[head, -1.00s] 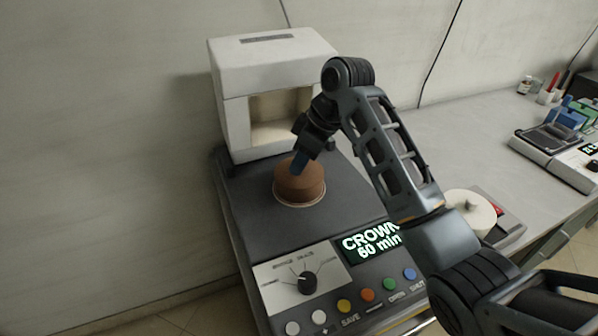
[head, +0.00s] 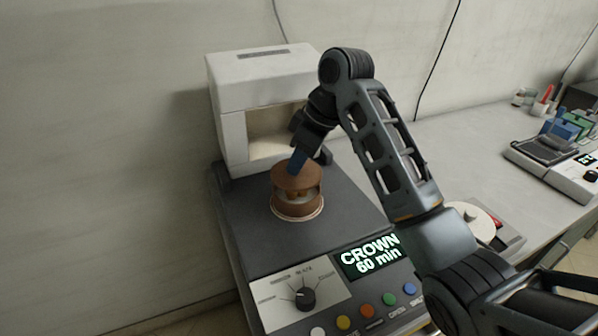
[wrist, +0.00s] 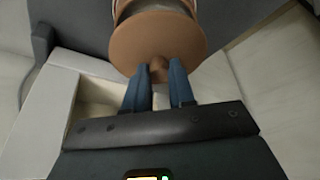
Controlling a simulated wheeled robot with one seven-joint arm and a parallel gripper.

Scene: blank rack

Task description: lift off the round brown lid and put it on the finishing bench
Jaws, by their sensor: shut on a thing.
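The round brown lid (head: 297,174) is raised a little above the round brown container (head: 297,207), with a gap between them. Something pale and brown shows inside the gap. The container sits on the dark top of the machine. My gripper (head: 298,161) reaches down from above and is shut on the lid. In the wrist view my two blue fingers (wrist: 160,78) close on the knob at the middle of the lid (wrist: 158,42). The finishing bench is not clearly marked in view; a long grey bench (head: 450,150) runs along the wall at the right.
A white box-shaped housing (head: 232,85) with an open front stands just behind the container. A control panel with a dial (head: 305,298) and a "CROWN 60 min" display (head: 370,256) is in front. A white round piece (head: 472,217) and a grey device (head: 560,160) sit on the bench.

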